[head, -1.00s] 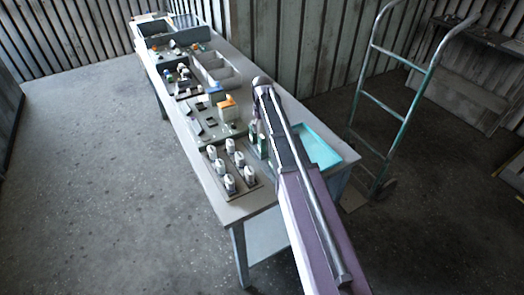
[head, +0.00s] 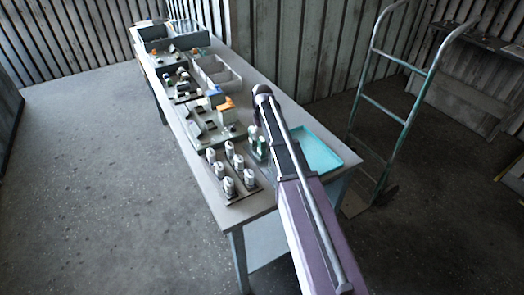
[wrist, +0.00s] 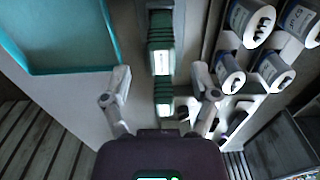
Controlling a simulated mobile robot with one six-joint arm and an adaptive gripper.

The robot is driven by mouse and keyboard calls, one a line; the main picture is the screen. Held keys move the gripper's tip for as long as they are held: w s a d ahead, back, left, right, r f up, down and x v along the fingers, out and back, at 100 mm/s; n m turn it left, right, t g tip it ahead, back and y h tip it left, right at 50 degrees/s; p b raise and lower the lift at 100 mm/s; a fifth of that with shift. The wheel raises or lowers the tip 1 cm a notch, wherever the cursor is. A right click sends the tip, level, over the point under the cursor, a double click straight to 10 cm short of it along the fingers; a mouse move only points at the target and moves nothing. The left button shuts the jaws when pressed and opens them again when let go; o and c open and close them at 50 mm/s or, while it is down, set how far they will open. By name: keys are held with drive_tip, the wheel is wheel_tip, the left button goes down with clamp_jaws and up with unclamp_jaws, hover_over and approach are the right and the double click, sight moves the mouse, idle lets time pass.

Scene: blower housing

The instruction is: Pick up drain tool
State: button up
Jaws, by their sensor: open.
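A green object with white labels (wrist: 161,62) stands between the two fingers of my gripper (wrist: 162,84) in the wrist view. I take it for the drain tool but cannot be sure. A second green labelled part (wrist: 164,100) shows just below it, nearer my palm. My gripper is open, with a finger on each side and a gap to the green object. In the head view the green pieces (head: 261,148) stand on the table left of my arm, which partly hides them. My fingers are hard to make out there.
A turquoise tray (head: 320,152) lies right of my arm on the table (head: 247,211). A rack of several white cylinders (head: 229,187) stands to the left. Grey bins (head: 218,72) and small parts fill the far table. A hand truck (head: 408,125) stands right of the table.

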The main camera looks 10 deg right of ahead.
sight(262, 149)
drive_tip(key=shift+f+b, duration=2.2)
drive_tip(key=shift+f, duration=0.2)
drive_tip(key=c, duration=1)
